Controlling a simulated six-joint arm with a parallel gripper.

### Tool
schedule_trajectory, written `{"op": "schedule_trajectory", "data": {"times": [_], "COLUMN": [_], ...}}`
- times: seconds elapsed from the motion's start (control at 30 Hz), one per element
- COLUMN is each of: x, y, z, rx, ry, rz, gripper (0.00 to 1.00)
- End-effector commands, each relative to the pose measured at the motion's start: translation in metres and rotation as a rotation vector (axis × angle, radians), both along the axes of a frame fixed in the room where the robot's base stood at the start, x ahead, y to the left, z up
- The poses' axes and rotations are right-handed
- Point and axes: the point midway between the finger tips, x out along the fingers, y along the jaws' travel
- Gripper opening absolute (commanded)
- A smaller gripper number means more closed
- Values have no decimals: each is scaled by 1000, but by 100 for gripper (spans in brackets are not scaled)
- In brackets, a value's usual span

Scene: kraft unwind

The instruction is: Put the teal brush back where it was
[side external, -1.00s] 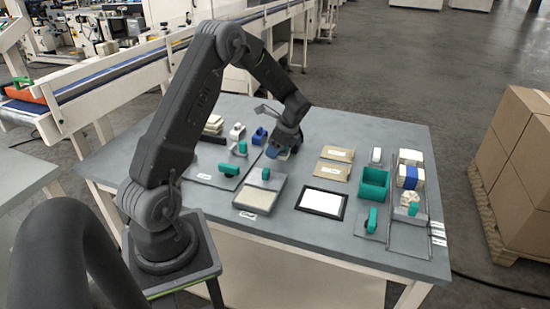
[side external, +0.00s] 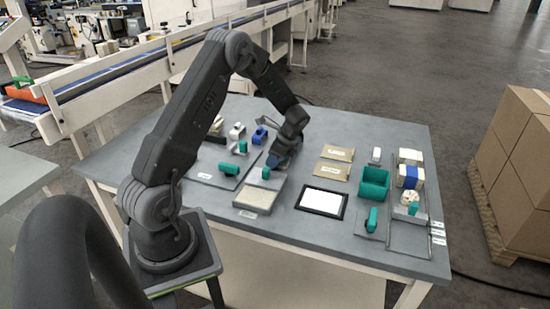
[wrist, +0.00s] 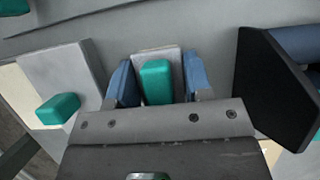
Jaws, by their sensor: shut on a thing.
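My gripper (side external: 277,163) is low over the middle of the table, just behind the cream tile (side external: 262,196). In the wrist view its two blue fingers (wrist: 160,85) are shut on a teal brush (wrist: 157,80) with a pale grey base. In the side view the held brush is hidden by the gripper. A separate teal handle (side external: 266,173) stands at the back of the tile; a teal piece in the wrist view (wrist: 58,108), left of the fingers on a grey block, may be this one. I cannot tell whether the held brush touches the table.
A dark mat (side external: 203,179) with teal pieces (side external: 229,169) (side external: 243,147) lies to the left. A black-framed white panel (side external: 322,201), kraft packets (side external: 335,153) and a teal bin (side external: 374,183) lie to the right. A black-sided object (wrist: 270,85) stands close right of the fingers in the wrist view.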

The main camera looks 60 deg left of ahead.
Motion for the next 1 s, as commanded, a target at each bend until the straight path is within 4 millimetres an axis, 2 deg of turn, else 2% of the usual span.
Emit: {"op": "schedule_trajectory", "data": {"times": [0.03, 0.07, 0.3, 0.53, 0.67, 0.77, 1.0], "x": [-2, -2, -4, -3, -2, 1, 17], "y": [-1, -1, -2, -3, -3, -6, -19], "z": [-11, -12, -13, -12, -5, 9, 59], "rx": [-7, -7, -10, -12, -11, -11, -6], "ry": [-2, -2, 1, 1, 0, -1, -5], "rz": [2, 2, 5, 4, 4, 1, -2], "gripper": [24, 48, 71, 72, 72, 72, 72]}}
